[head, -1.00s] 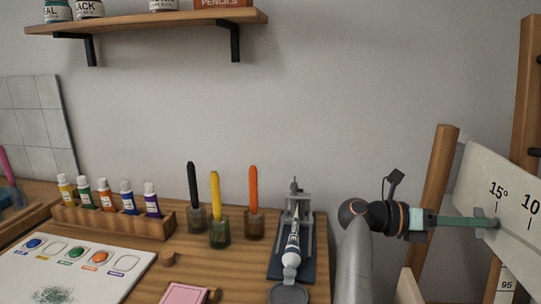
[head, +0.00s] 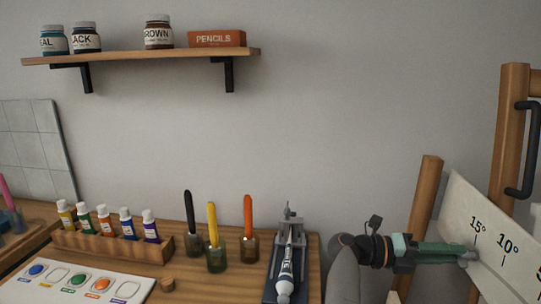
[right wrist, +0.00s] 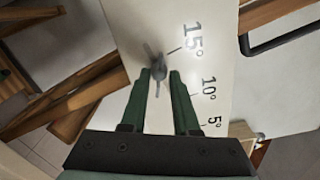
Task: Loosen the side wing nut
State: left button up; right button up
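The side wing nut (head: 467,258) is a small grey part on a pale panel (head: 495,266) marked with degree figures, at the lower right of the head view. In the right wrist view the wing nut (right wrist: 158,73) shows its wings near the 15° line. My right gripper (right wrist: 160,78) has green fingers, which stand apart with the wing nut at and between their tips. I cannot tell whether they touch it. In the head view my right gripper (head: 458,253) points right at the nut. My left gripper is not in view.
Wooden easel posts (head: 512,130) and a dark handle (head: 530,150) stand by the panel. The table (head: 205,283) at left holds paint tubes, brushes in jars (head: 216,256) and a tube press (head: 288,250). A shelf (head: 140,57) hangs above.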

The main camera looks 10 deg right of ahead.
jog(key=shift+o, duration=0.6)
jog(key=shift+f, duration=0.1)
jog(key=b+v, duration=0.2)
jog(key=v, duration=0.4)
jog(key=shift+a, duration=0.2)
jog(key=shift+f, duration=0.1)
